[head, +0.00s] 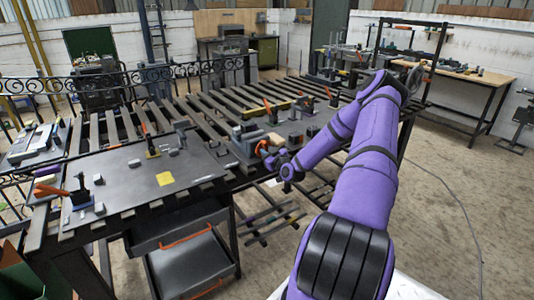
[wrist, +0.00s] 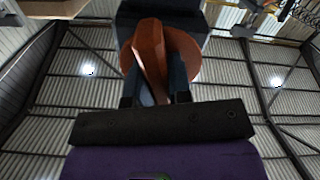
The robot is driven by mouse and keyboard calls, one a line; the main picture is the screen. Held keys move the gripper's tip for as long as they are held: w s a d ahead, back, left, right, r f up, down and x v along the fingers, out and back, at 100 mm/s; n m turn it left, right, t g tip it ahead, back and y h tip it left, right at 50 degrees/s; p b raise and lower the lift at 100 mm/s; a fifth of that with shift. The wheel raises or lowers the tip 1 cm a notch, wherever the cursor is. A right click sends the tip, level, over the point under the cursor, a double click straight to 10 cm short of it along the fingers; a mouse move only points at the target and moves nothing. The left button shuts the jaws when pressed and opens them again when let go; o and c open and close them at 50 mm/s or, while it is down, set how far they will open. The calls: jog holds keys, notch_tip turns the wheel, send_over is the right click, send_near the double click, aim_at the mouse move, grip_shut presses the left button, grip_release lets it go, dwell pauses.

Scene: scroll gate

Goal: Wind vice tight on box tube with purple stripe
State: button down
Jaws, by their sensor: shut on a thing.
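My gripper (head: 272,160) is at the front edge of the slatted bench, beside a small vice-like block (head: 250,135). In the wrist view my gripper (wrist: 155,70) is shut on an orange-brown handle (wrist: 149,48). A round disc of the same colour (wrist: 186,50) sits behind the handle, against a dark body (wrist: 210,18). In the head view, orange (head: 262,146) shows at the gripper's tip. I cannot make out a purple-striped box tube in the vice. Whether the jaws touch a tube is too small to tell.
Bars with coloured marks (head: 275,225) lie on a rack below the bench. Floor at the right (head: 450,210) is clear except for a cable.

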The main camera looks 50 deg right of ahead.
jog(key=m, duration=0.3)
jog(key=shift+m, duration=0.4)
jog(key=m, duration=0.4)
jog(key=shift+a+m, duration=0.1)
jog(key=shift+m, duration=0.2)
jog(key=m, duration=0.3)
jog(key=shift+m, duration=0.3)
jog(key=m, duration=0.4)
jog(key=shift+a+m, duration=0.1)
jog(key=shift+m, duration=0.2)
jog(key=m, duration=0.3)
jog(key=shift+m, duration=0.3)
jog(key=m, duration=0.4)
jog(key=shift+r+m, duration=0.1)
jog(key=shift+m, duration=0.2)
jog(key=m, duration=0.4)
jog(key=shift+m, duration=0.3)
jog(key=shift+r+m, duration=0.1)
jog(key=shift+m, duration=1.6)
